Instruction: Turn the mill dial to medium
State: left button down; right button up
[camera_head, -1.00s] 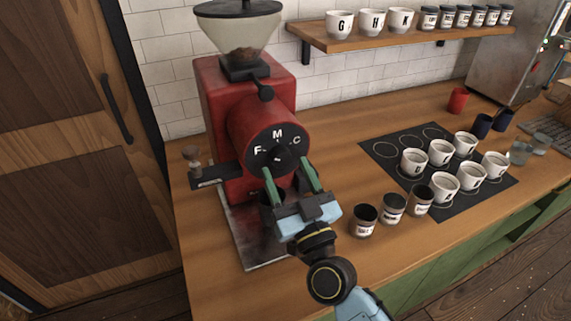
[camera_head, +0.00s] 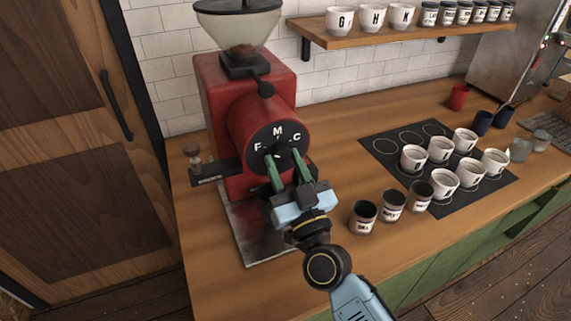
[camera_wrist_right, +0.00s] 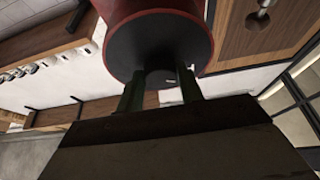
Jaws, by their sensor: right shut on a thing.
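The red mill (camera_head: 220,95) stands on the wooden counter. Its black dial (camera_head: 262,139) faces me, marked F at left, M at top and C at right. A short light mark shows near the M, just above the knob. My right gripper (camera_head: 285,157) is shut on the dial's knob (camera_head: 278,148), with its green fingers on either side. In the right wrist view the dial face (camera_wrist_right: 160,45) fills the top, and the fingers reach up to the knob between them. The fingers partly hide the knob. My left gripper is not in view.
Three dark labelled cups (camera_head: 393,207) stand right of my arm. Several white cups (camera_head: 441,150) stand on a black mat (camera_head: 382,150). A shelf (camera_head: 330,43) holds more cups and jars. A small handled tool (camera_head: 193,155) sits left of the mill.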

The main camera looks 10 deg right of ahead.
jog(key=shift+h, duration=0.3)
jog(key=m+h+p, duration=0.1)
jog(key=m, duration=0.2)
jog(key=m+h+p, duration=0.2)
jog(key=m, duration=0.1)
jog(key=m+h+p, duration=0.2)
jog(key=m, duration=0.2)
jog(key=shift+a+r+g, duration=0.25)
jog(key=shift+a+g, duration=0.05)
jog(key=shift+a, duration=0.05)
jog(key=shift+s+a+m+g+h+p, duration=0.1)
jog(key=shift+m+g+h+p, duration=0.3)
jog(key=shift+m+p, duration=0.85)
jog(key=shift+m+g+h+p, duration=0.4)
jog(key=shift+m+p, duration=0.4)
jog(key=shift+m, duration=0.85)
jog(key=o, duration=1)
jog(key=v, duration=1.3)
jog(key=shift+s+a+p, duration=0.1)
jog(key=shift+s+p, duration=0.1)
jog(key=shift+p, duration=0.1)
